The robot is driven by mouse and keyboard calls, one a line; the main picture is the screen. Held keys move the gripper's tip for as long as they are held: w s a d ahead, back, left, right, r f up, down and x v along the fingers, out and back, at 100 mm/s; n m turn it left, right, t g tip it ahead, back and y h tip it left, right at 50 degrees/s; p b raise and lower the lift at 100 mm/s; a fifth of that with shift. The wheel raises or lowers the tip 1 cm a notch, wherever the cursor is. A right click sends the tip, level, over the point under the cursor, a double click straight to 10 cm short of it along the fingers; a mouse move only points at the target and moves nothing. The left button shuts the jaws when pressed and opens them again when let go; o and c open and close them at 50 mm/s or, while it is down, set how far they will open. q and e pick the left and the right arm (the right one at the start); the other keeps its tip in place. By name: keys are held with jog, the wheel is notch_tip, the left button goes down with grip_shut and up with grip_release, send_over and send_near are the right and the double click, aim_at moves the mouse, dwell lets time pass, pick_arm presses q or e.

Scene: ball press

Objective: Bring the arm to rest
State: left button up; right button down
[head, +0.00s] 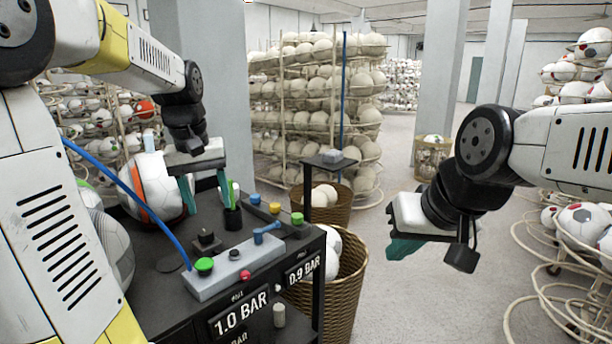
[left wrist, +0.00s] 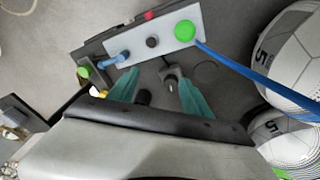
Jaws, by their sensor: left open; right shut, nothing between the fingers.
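My left gripper (head: 206,190) hangs above the black workbench (head: 160,290) with its teal fingers apart and pointing down.
The bench carries a grey control panel (head: 235,268) with a green button (head: 204,265), a red button (head: 245,275) and a blue lever (head: 266,232). A blue hose (head: 137,205) crosses at left. A wicker basket of balls (head: 345,290) stands beside the bench.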

pick_arm(q)
jog(key=s+d+m+t, duration=0.1)
jog(key=s+d+t, duration=0.1)
jog(key=s+d, duration=0.2)
jog(key=s+d+f+m+t+h, duration=0.1)
jog(key=s+d+m+t, duration=0.1)
jog(key=s, duration=0.9)
jog(key=shift+s+d+m+h, duration=0.2)
jog(key=shift+d+m+h, duration=0.1)
jog(key=shift+d, duration=0.6)
jog(key=shift+f, duration=0.1)
dwell(0.6)
jog(key=n+g+y, duration=0.1)
jog(key=g+y, duration=0.1)
jog(key=g, duration=0.4)
send_over(205, 232)
jog(key=shift+s+d+f, duration=0.1)
jog(key=shift+d+f, duration=0.05)
jog(key=shift+f, duration=0.45)
jog(key=shift+s+d+f, duration=0.1)
jog(key=shift+f, duration=0.45)
jog(key=shift+w+a+f, duration=0.15)
jog(key=shift+f, duration=0.05)
jog(key=shift+a+f, duration=0.1)
jog(key=shift+f, duration=3.8)
